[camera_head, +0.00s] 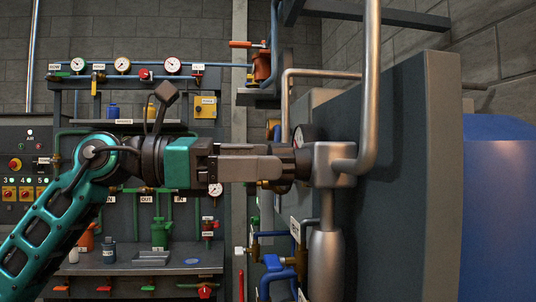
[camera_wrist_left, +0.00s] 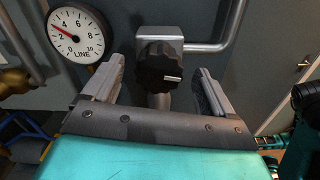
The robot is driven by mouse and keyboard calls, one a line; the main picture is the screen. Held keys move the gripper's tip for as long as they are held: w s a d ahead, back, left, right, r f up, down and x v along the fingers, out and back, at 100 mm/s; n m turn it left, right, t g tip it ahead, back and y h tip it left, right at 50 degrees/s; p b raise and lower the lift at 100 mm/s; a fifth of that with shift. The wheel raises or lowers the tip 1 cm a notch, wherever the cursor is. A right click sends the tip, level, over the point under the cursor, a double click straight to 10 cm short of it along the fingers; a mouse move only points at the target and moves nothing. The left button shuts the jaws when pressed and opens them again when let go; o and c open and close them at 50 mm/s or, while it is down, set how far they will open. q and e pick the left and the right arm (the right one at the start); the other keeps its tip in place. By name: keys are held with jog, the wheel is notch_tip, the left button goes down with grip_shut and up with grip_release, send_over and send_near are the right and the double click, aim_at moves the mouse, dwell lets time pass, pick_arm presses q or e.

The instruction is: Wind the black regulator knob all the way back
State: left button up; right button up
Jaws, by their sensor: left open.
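The black regulator knob (camera_wrist_left: 158,66) is ribbed, with a white mark pointing right. It sits on the front of a grey metal regulator body (camera_head: 333,165). My left gripper (camera_head: 287,166) comes in level from the left, its fingers at the knob. In the wrist view its two fingers stand apart on either side of the knob, with visible gaps, so it is open around it. In the head view the fingers mostly hide the knob. My right gripper is not in view.
A grey pipe (camera_head: 370,90) rises from the regulator body beside a dark panel (camera_head: 405,190). Blue valve handles (camera_head: 275,265) sit below. A workbench (camera_head: 140,262) with bottles and a gauge rack stands behind. A blue tank (camera_head: 498,220) is at the right.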

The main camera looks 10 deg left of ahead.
pick_arm(q)
jog(key=shift+x, duration=1)
jog(key=c, duration=1)
jog(key=shift+o, duration=0.2)
